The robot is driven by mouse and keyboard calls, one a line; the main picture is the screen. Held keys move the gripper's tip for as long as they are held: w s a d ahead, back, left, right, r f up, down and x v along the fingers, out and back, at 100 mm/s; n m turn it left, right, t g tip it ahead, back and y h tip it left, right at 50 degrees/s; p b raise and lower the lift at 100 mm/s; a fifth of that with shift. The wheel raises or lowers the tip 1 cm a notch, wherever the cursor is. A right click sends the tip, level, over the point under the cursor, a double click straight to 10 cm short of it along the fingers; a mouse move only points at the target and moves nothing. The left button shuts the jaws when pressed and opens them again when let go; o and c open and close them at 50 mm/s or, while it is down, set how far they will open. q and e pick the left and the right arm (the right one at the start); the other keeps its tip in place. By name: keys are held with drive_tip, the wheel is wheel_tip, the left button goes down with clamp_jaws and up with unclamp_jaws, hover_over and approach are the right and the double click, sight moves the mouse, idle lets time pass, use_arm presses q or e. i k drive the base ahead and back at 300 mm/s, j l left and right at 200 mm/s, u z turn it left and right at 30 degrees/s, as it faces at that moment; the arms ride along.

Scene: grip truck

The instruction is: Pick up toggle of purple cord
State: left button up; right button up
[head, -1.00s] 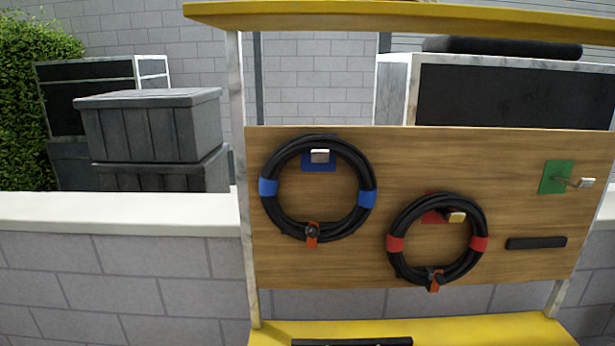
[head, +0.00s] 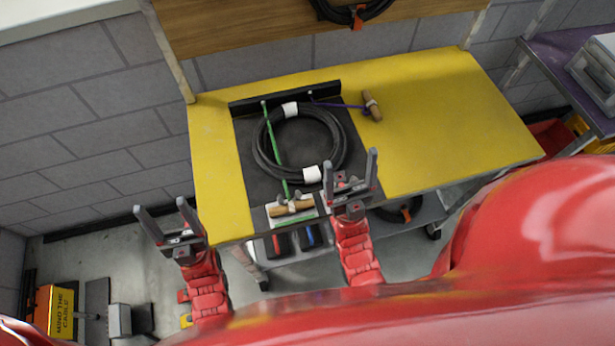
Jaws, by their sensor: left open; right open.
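The purple cord (head: 338,105) runs from the black back ledge to a wooden toggle (head: 372,106) lying on the yellow tabletop, right of the black mat. My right gripper (head: 350,172) is open and empty over the mat's front right, in front of and apart from the toggle. My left gripper (head: 167,222) is open and empty off the table's front left corner. A green cord (head: 276,145) crosses a coiled black cable (head: 262,148) to a second wooden toggle (head: 291,207) at the front edge.
The yellow tabletop (head: 440,120) is clear right of the purple cord's toggle. A wooden board (head: 230,28) with a hanging cable stands behind. A purple-topped table (head: 565,65) is at right.

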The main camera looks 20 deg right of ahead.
sight(371, 105)
drive_tip(key=l, duration=1.3)
drive_tip(key=k, duration=0.1)
drive_tip(key=i, duration=0.1)
